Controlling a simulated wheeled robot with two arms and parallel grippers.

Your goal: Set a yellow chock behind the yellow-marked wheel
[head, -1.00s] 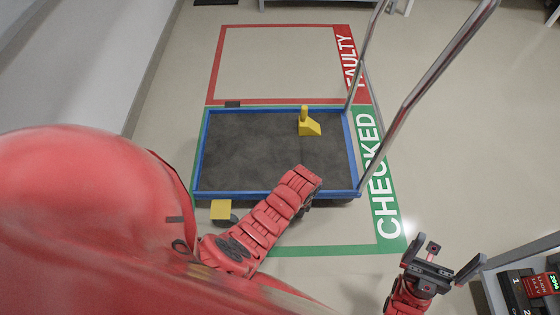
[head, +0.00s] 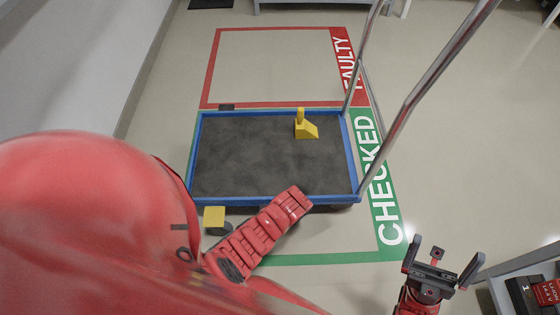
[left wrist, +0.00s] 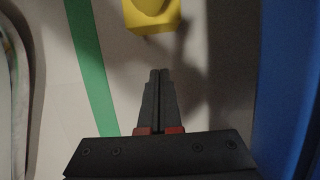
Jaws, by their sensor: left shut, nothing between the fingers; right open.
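A yellow chock (head: 306,129) with an upright peg handle lies on the dark deck of the blue-edged cart (head: 353,165). In the left wrist view my left gripper (left wrist: 159,73) is shut and empty, over the floor beside the blue cart edge. A yellow piece (left wrist: 152,14) lies beyond its tips, apart from them; I cannot tell which part it is. My right gripper (head: 445,254) is open and empty, right of the cart.
The cart stands in the green CHECKED bay (head: 385,205); the red FAULTY bay (head: 275,65) behind it is empty. The cart's metal handle (head: 425,85) rises on the right. A shelf with boxed items (head: 530,292) stands at lower right. A wall runs along the left.

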